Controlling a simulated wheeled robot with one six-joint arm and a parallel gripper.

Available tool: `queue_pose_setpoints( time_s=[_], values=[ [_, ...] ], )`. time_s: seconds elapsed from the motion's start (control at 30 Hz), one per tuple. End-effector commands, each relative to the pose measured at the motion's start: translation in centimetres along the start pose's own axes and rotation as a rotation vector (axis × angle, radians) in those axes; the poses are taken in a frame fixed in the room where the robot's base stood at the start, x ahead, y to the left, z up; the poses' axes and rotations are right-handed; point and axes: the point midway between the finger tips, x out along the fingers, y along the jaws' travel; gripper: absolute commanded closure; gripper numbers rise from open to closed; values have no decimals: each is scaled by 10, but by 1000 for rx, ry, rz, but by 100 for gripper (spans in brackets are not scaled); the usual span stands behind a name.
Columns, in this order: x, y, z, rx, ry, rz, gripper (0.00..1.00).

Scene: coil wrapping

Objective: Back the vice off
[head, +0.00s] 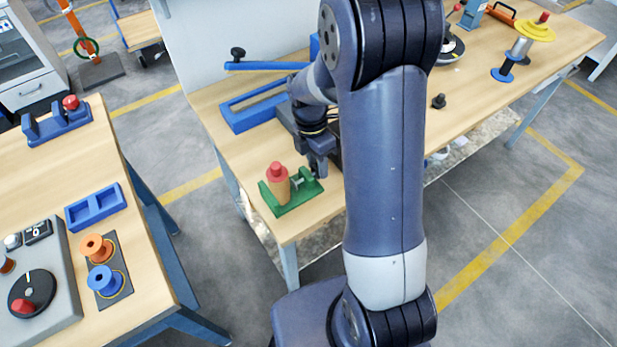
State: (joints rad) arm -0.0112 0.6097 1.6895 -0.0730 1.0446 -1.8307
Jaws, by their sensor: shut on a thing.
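A small green vice (291,206) sits on the near left corner of the middle workbench. An upright tan coil form with a red top (278,183) stands between its jaws. A short grey screw (299,184) shows on the vice's right side. My gripper (318,172) points down at the right end of the vice and is shut on the vice's screw handle. The handle is mostly hidden by the fingers. I cannot tell whether the jaw touches the coil form.
Behind my gripper lie a blue frame (255,109) and a blue lever (268,66). On the left table are a blue tray (96,208), an orange spool (97,247), a blue spool (104,280) and a grey winder (47,290). My arm hides the middle bench's centre.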

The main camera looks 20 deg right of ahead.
Motion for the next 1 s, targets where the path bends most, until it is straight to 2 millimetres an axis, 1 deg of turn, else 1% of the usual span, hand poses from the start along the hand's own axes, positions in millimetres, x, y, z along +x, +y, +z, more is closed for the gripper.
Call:
queue_pose_setpoints(
  time_s=[0.27,0.5,0.87,1.0],
  values=[
    [0,0,0,0,0,10,81],
    [2,-3,0,2,0,124,81],
    [1,-4,0,0,0,150,81],
    [4,-5,0,3,-1,221,81]
  ],
)
